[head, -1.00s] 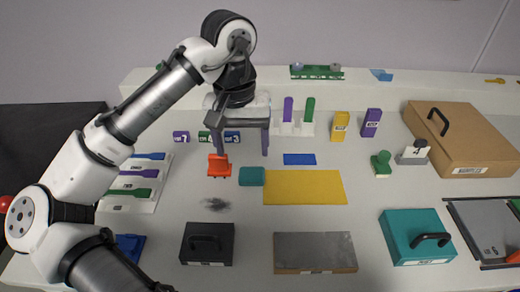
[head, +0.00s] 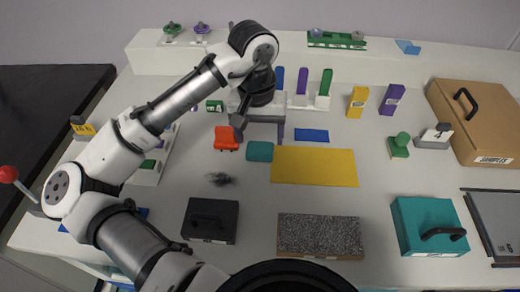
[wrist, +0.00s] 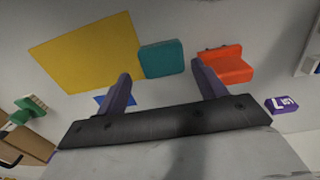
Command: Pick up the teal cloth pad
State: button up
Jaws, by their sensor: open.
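The teal cloth pad (head: 260,151) lies on the white table, between an orange-red object (head: 227,138) and a yellow mat (head: 315,167). In the wrist view the teal pad (wrist: 161,58) lies ahead of my fingers, roughly in line with the gap between them. My gripper (wrist: 164,90) is open and empty. In the head view my gripper (head: 262,132) hangs above the table just behind the pad, as seen from the camera. The pad is fully visible and nothing touches it from above.
The orange-red object stands close to the pad's left. A blue pad (head: 311,135) lies behind the yellow mat. A black box with a handle (head: 211,221), a speckled block (head: 320,236) and a teal case (head: 425,222) stand in front. A dark smudge (head: 220,179) marks the table.

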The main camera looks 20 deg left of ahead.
aim_at(260, 149)
jog(key=shift+s+f, duration=0.15)
jog(key=shift+f, duration=2.2)
jog(key=c, duration=0.7)
jog(key=shift+r, duration=0.15)
notch_tip(260, 149, up, 20)
jog(key=shift+f, duration=0.1)
jog(key=o, duration=0.3)
jog(key=shift+c, duration=1.3)
jog(key=shift+p, duration=0.3)
